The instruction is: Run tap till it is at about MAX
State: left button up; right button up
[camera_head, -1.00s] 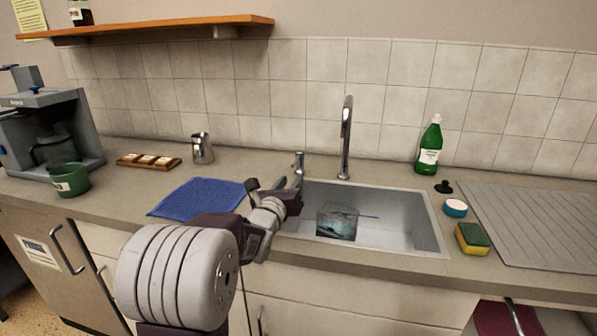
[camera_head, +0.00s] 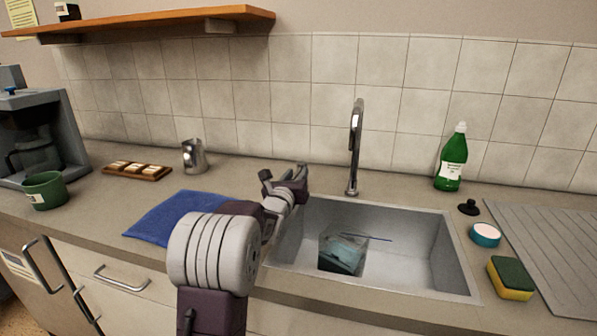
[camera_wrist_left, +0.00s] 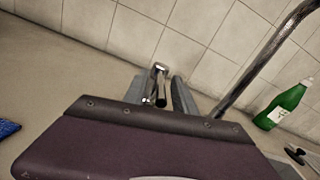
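The tap's curved chrome spout (camera_head: 355,145) rises behind the sink (camera_head: 440,255); no stream shows below it. A clear container (camera_head: 342,254) stands in the sink at the left; its water level and any MAX mark are too small to read. The tap's chrome lever (camera_wrist_left: 160,80) stands left of the spout and is mostly hidden by my gripper in the head view. My left gripper (camera_head: 285,182) is at the lever. In the left wrist view its fingers are apart, one on each side of the lever, with no clear contact. My right gripper is not in view.
A green bottle (camera_head: 452,160), black stopper (camera_head: 468,207), blue-and-white round tub (camera_head: 486,235) and sponge (camera_head: 511,278) stand right of the sink. A blue cloth (camera_head: 165,220) lies left. A steel jug (camera_head: 193,156), wooden tray (camera_head: 137,171) and green mug (camera_head: 45,190) stand farther left.

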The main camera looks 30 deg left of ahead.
pick_arm(q)
jog(key=shift+x, duration=1.25)
grip_shut()
jog(key=shift+s+r, duration=0.15)
jog(key=shift+r, duration=0.25)
